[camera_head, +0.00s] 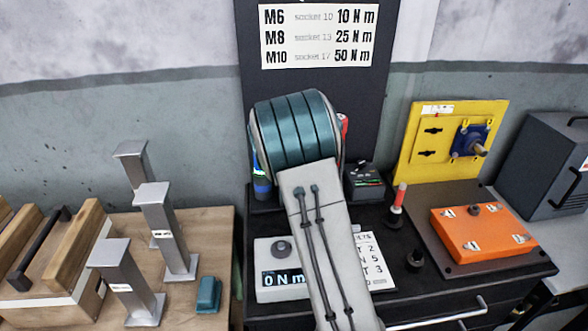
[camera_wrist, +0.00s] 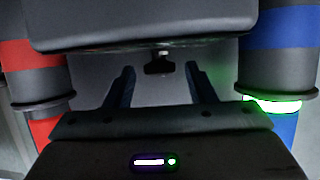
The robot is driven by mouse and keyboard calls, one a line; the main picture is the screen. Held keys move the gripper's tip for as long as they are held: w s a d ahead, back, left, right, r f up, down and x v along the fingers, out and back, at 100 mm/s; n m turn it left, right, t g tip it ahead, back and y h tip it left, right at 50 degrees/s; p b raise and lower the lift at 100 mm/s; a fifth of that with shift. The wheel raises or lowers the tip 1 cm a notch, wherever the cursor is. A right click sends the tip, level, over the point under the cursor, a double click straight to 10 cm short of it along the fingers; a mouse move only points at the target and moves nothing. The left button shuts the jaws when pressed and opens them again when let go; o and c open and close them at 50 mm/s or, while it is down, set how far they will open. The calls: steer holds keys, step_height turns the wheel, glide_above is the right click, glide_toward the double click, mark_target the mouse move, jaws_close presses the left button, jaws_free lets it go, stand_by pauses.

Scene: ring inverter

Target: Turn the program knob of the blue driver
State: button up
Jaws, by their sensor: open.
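The blue driver (camera_wrist: 279,60) stands at the right of the wrist view, with a dark body, a blue band and a lit green ring. In the head view only a slice of the blue driver (camera_head: 260,183) shows left of my arm. My gripper (camera_wrist: 160,80) is open, its two dark fingers apart, left of the blue driver and not touching it. A small dark T-shaped part (camera_wrist: 158,65) shows between the fingers, under a dark block; I cannot tell whether it is the program knob. My arm hides the gripper in the head view.
A red driver (camera_wrist: 35,75) stands left of my gripper. The cabinet top holds a display box (camera_head: 285,283) reading 0 N m, a black charger-like unit (camera_head: 364,183), a red-tipped tool (camera_head: 398,200) and an orange box (camera_head: 480,235). Metal posts (camera_head: 160,225) stand on the left bench.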

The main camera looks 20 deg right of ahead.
steer(key=c, duration=0.9)
steer(key=shift+d+f+y+b, duration=0.15)
steer(key=shift+y+b, duration=0.15)
steer(key=shift+b, duration=0.35)
steer(key=shift+n+y+b, duration=0.4)
steer(key=shift+n+b, duration=0.2)
steer(key=shift+b, duration=0.2)
steer(key=shift+d+n+t+y+b, duration=0.2)
steer(key=shift+n+t+y+b, duration=0.1)
steer(key=shift+n+y+b, duration=0.25)
steer(key=shift+d+r+n+y+p, duration=0.1)
steer(key=shift+r+n+y+p, duration=0.05)
steer(key=shift+n+y+p, duration=0.5)
steer(key=shift+d+r+n+y+p, duration=0.15)
steer(key=shift+n+y+p, duration=0.25)
steer(key=shift+y, duration=0.3)
steer(key=shift+a+n+y+p, duration=0.1)
steer(key=shift+n+y+p, duration=0.65)
steer(key=shift+p, duration=0.3)
steer(key=shift+f+n+y, duration=0.15)
steer(key=shift+n+y, duration=0.1)
steer(key=shift+y, duration=0.2)
